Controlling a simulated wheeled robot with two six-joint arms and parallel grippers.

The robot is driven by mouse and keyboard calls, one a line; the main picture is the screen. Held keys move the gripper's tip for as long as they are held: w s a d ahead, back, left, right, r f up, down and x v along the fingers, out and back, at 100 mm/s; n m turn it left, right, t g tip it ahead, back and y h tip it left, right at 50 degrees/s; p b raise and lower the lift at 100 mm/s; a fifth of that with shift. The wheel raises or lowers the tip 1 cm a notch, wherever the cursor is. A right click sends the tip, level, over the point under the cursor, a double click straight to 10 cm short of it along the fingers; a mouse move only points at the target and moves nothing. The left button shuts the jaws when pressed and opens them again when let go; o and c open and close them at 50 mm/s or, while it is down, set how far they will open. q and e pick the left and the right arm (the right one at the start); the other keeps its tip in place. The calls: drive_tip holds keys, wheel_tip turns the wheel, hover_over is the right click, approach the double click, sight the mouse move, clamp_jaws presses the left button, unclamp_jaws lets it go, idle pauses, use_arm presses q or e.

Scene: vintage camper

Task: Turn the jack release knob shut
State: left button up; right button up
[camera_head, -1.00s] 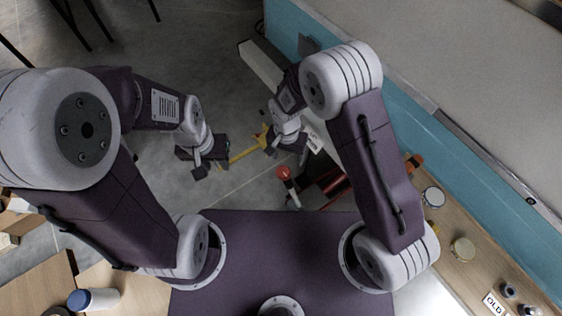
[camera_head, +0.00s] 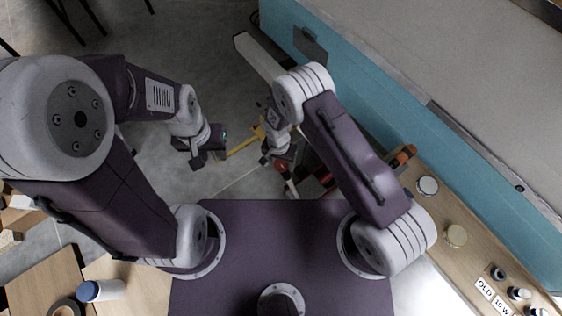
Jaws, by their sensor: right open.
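A red jack (camera_head: 318,180) stands on the floor beyond my body, partly hidden behind my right forearm. A round red knob (camera_head: 281,167) shows at its near left end. I cannot tell whether this is the release knob or how far it is turned. My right gripper (camera_head: 266,160) is open, just left of the red knob in the picture. Whether they touch is unclear. My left gripper (camera_head: 197,164) hangs further left over the floor, and its jaws are too small and dark to judge.
A yellow bar (camera_head: 240,148) runs between the two grippers. The blue camper side (camera_head: 345,80) rises at the right. A wooden bench (camera_head: 455,255) with jars and small bottles lies at the right. Cardboard boxes and a blue-capped white bottle (camera_head: 104,290) lie at the lower left.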

drive_tip(key=shift+c, duration=0.3)
drive_tip(key=c, duration=1.3)
drive_tip(key=n+b, duration=0.1)
drive_tip(key=n, duration=0.1)
drive_tip(key=n+b, duration=0.1)
drive_tip(key=shift+w+a+f+n, duration=0.1)
drive_tip(key=shift+a+n, duration=0.05)
drive_tip(key=shift+n, duration=0.25)
drive_tip(key=n+h+b, duration=0.1)
drive_tip(key=n+b, duration=0.1)
drive_tip(key=n, duration=0.2)
drive_tip(key=n+h+b, duration=0.1)
drive_tip(key=n, duration=0.4)
drive_tip(key=shift+a, duration=0.1)
drive_tip(key=n, duration=0.4)
drive_tip(key=shift+n+h, duration=0.3)
drive_tip(key=shift+n, duration=0.1)
drive_tip(key=shift+a, duration=0.1)
